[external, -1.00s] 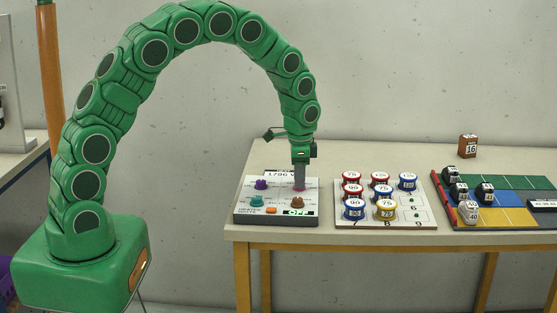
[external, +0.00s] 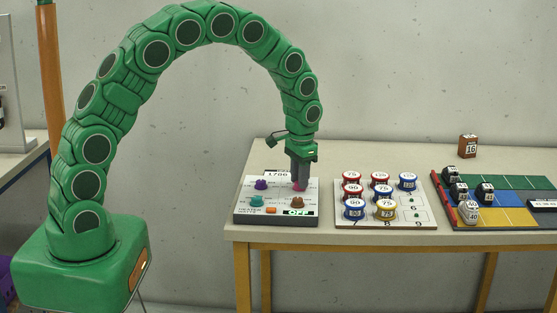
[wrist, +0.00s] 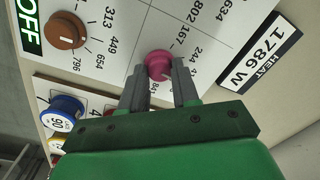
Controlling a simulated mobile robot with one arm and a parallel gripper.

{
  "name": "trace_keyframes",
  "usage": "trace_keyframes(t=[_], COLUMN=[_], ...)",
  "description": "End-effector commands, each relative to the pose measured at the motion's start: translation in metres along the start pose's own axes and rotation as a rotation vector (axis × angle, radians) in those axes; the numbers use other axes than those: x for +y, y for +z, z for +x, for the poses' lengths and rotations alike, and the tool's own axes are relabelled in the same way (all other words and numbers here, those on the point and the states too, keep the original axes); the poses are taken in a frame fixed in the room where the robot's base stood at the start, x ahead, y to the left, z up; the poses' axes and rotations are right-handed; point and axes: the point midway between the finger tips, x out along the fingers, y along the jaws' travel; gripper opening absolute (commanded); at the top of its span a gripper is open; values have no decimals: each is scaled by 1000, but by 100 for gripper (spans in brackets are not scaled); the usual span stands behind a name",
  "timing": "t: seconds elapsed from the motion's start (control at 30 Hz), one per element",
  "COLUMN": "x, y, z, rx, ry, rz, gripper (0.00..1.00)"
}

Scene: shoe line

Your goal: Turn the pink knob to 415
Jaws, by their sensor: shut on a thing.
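The pink knob (wrist: 158,64) is on the control panel (external: 240,217), at its back right in the external view (external: 299,187). My gripper (wrist: 159,78) points down at the panel, and its two grey fingers are shut on the pink knob, one on each side. The wrist view shows printed numbers around the knob, among them 167 and 244; others are partly hidden by the fingers. I cannot tell clearly which number the knob's mark points at. A display plate (wrist: 262,53) on the panel reads 1786 W HEAT.
A brown knob (wrist: 66,30) and an OFF display (wrist: 27,28) are near the pink knob. Purple (external: 261,184) and teal (external: 256,200) knobs sit on the panel's left. A board (external: 425,222) with several numbered round pieces stands to the right, with a coloured mat (external: 500,216) beyond.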

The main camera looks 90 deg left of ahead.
Motion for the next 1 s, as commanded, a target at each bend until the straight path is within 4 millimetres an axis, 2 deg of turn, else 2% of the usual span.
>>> trace_keyframes(t=[0.3, 0.87, 0.9, 1.0], x=[0, 0, 0, 0], y=[-2, -2, -2, -1], z=[-1, -2, -2, -1], rx=[-2, -3, -3, -4], ry=[0, 1, 1, 1], rz=[-144, -178, -178, -178], gripper=[0, 0, 33, 48])
